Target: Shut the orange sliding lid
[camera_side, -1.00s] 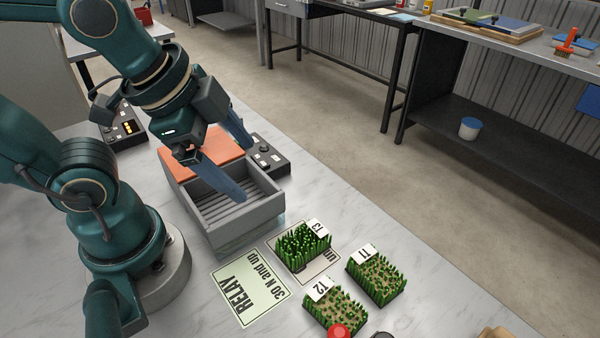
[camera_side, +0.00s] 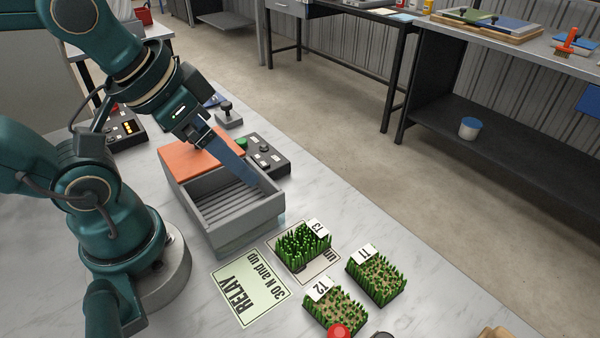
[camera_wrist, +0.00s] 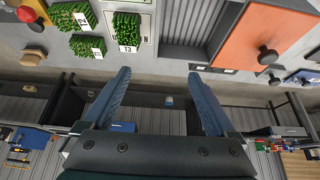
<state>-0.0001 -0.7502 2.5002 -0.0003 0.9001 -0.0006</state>
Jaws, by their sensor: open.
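The orange sliding lid (camera_side: 190,160) covers the back part of a grey box (camera_side: 236,221). The front part of the box is open and shows a ribbed floor. In the wrist view the lid (camera_wrist: 248,36) is at the upper right, with a dark knob (camera_wrist: 266,55) on it. My gripper (camera_side: 254,176) is above the box, its fingers slanting down over the lid's edge and the open part. In the wrist view my gripper (camera_wrist: 160,74) is open and empty, with the fingers wide apart and the lid to their right.
A black control box (camera_side: 266,157) stands right beside the grey box, with a joystick (camera_side: 229,115) behind it. A green RELAY card (camera_side: 249,292) lies flat on the marble top.

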